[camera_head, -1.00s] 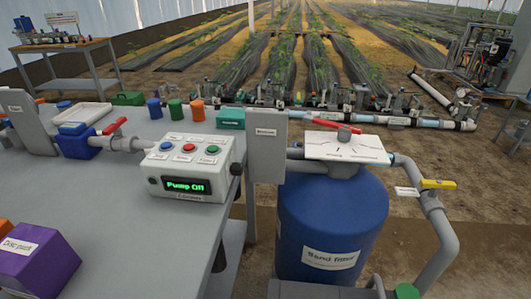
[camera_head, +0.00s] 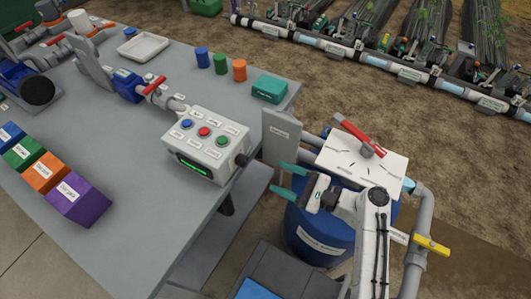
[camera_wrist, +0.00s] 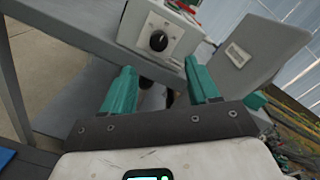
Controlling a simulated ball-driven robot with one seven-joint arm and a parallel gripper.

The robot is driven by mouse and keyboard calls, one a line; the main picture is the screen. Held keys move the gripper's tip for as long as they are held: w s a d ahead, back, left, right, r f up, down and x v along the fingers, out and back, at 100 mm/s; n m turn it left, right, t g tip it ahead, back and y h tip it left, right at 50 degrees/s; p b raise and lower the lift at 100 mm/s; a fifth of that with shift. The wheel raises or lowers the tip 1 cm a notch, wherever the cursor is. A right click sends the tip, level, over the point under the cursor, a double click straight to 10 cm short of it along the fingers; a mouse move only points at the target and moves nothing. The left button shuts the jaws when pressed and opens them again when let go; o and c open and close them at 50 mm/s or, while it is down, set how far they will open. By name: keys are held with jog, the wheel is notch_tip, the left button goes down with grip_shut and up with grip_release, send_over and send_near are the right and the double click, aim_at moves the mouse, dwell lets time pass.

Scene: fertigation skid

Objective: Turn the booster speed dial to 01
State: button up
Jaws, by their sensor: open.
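The control box (camera_head: 205,145) is a pale box with blue, red and green buttons on its sloped top and a green-lit display (camera_head: 193,167) too slanted to read. A black round dial (camera_head: 242,160) sits on its right end face. In the wrist view the dial (camera_wrist: 158,41) shows face-on on a white plate with small markings I cannot read. My gripper (camera_head: 277,178) has two teal fingers, open and empty, to the right of the box and apart from the dial. In the wrist view my gripper (camera_wrist: 159,72) has the dial beyond and between its fingertips.
A grey upright panel (camera_head: 279,138) stands between the box and the blue sand filter tank (camera_head: 318,228), close beside my fingers. A white plate with a red-handled valve (camera_head: 358,135) tops the tank. The grey table (camera_head: 120,165) holds several coloured blocks.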

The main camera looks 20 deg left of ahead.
aim_at(245, 163)
jog(key=a, duration=1)
jog(key=shift+w+a, duration=0.1)
jog(key=shift+w, duration=0.3)
jog(key=c, duration=1)
jog(key=shift+f, duration=0.1)
jog(key=shift+c, duration=0.2)
jog(key=shift+n, duration=0.3)
jog(key=n+b, duration=0.2)
jog(key=shift+f+n, duration=0.2)
jog(key=shift+n, duration=0.1)
jog(key=n+b, duration=0.3)
jog(key=shift+s, duration=0.1)
jog(key=n+b, duration=0.5)
jog(key=shift+r+n+h, duration=0.1)
jog(key=shift+n+h, duration=0.2)
